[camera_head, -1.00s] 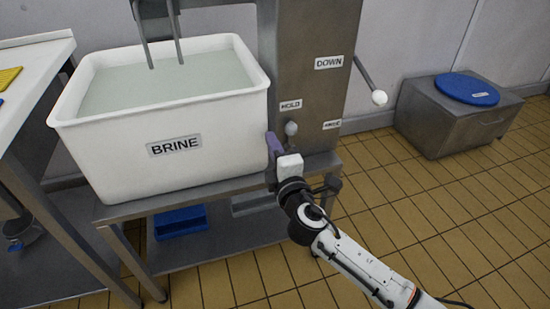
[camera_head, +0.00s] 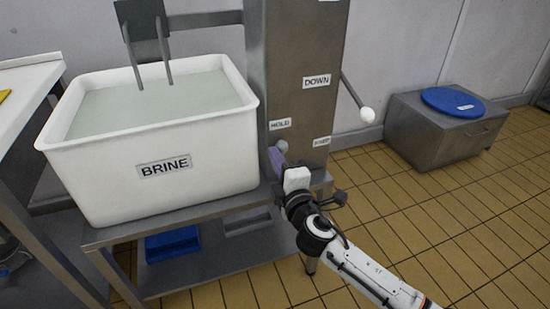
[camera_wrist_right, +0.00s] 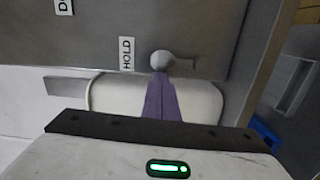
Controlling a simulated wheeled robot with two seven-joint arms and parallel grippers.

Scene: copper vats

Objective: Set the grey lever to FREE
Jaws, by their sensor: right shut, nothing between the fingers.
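The grey lever shows as a small round grey knob (camera_head: 282,147) low on the steel column, just below the HOLD label (camera_head: 280,124). In the right wrist view the knob (camera_wrist_right: 162,61) sits beside the HOLD label (camera_wrist_right: 126,54), with a short slot or stem running right from it. My right gripper (camera_head: 275,157) has purple fingers, shut and empty. In the right wrist view the fingertips (camera_wrist_right: 161,76) are right at the knob; I cannot tell if they touch it. A second label (camera_head: 321,142) to the right is too blurred to read. My left gripper is not in view.
A white BRINE vat (camera_head: 150,194) stands on a steel bench (camera_head: 190,222) left of the column (camera_head: 300,55). A white-tipped lever (camera_head: 367,114) sticks out on the column's right, by the DOWN label (camera_head: 316,81). A steel box (camera_head: 443,128) with a blue lid stands on open tiled floor.

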